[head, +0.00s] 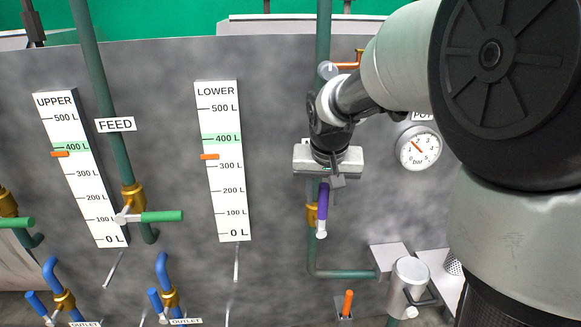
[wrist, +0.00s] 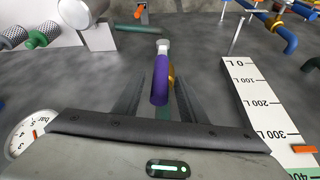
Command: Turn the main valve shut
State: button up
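A valve with a purple lever (head: 322,205) and a brass body (head: 311,216) sits on a green vertical pipe. The lever hangs down roughly along the pipe and ends in a pale tip. My gripper (head: 334,182) is just above and in front of it. In the wrist view the purple lever (wrist: 160,80) shows between the two dark fingers of my gripper (wrist: 158,88), with gaps on both sides. The fingers are apart. I cannot tell how deep the lever lies between them. No label naming the main valve is readable; my arm hides part of the wall.
An orange-handled valve (head: 347,66) is behind my arm at the top. A pressure gauge (head: 419,148) is right of my gripper. A green-handled feed valve (head: 160,216) and blue outlet valves (head: 160,303) are left. A metal cylinder (head: 410,283) stands lower right.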

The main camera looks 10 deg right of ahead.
aim_at(323, 204)
jog(key=shift+x, duration=2.1)
grip_shut()
